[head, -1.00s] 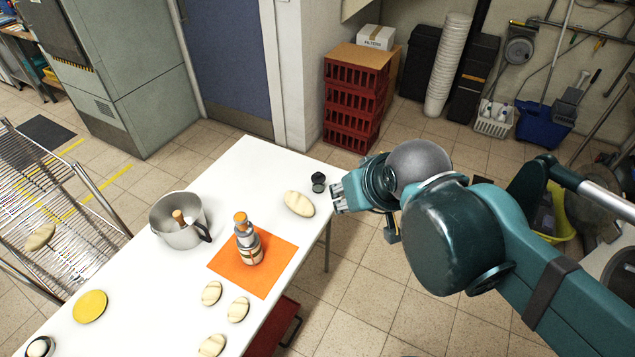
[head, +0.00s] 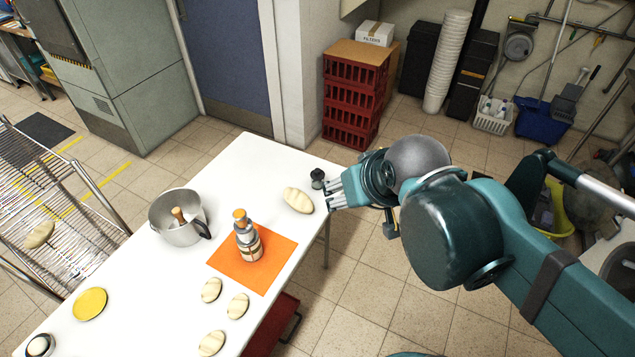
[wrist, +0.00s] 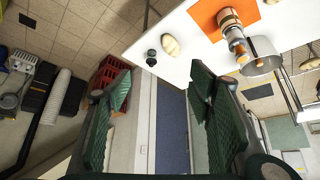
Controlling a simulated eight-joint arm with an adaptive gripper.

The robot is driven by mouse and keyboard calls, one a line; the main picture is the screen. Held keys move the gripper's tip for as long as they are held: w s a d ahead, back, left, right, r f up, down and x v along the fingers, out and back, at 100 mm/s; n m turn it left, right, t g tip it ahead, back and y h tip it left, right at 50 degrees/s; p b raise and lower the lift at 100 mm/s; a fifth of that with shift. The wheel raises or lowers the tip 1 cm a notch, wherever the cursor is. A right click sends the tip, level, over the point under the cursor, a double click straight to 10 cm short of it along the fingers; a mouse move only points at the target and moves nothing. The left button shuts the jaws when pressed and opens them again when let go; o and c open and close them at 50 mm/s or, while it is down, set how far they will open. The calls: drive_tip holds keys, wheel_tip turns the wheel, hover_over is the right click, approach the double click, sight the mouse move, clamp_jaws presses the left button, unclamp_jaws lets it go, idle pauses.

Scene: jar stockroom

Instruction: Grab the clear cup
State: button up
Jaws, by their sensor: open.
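A small dark, glassy-looking cup-like piece (head: 317,179) stands at the far right corner of the white table (head: 262,160). It may be the clear cup, but it is too small to tell whether it is see-through. It also shows in the wrist view (wrist: 151,57), upper middle, beyond my fingers. My gripper (head: 333,190) is beside that corner, just right of the piece and apart from it. In the wrist view my gripper (wrist: 161,74) is open and empty, its two green padded fingers wide apart.
A cream oval loaf-like thing (head: 298,200) lies close to the small piece. An orange mat (head: 225,265) bears a stacked jar (head: 248,243). A steel pot (head: 177,222), a yellow disc (head: 90,304) and more cream ovals are on the table. Red crates (head: 350,105) stand behind.

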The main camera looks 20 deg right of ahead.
drive_tip(key=w, duration=0.1)
drive_tip(key=m+g+h+b, duration=0.3)
drive_tip(key=m+b, duration=0.2)
drive_tip(key=m, duration=0.3)
hover_over(316, 172)
drive_tip(key=s+a, duration=0.1)
drive_tip(key=s, duration=0.8)
wheel_tip(316, 172, down, 16)
drive_tip(key=w+f, duration=0.2)
drive_tip(key=f, duration=0.2)
drive_tip(key=w+f+m+b, duration=0.1)
drive_tip(key=w+f, duration=0.2)
drive_tip(key=f, duration=0.1)
drive_tip(key=w+f+m+g, duration=0.1)
drive_tip(key=w+f, duration=0.1)
drive_tip(key=f, duration=0.2)
drive_tip(key=shift+w+a, duration=0.15)
drive_tip(key=shift+w, duration=0.25)
drive_tip(key=shift+w+f+m+h, duration=0.25)
drive_tip(key=shift+f+m+h, duration=0.05)
drive_tip(key=shift+f, duration=0.15)
drive_tip(key=shift+b+x, duration=0.45)
drive_tip(key=shift+x, duration=0.85)
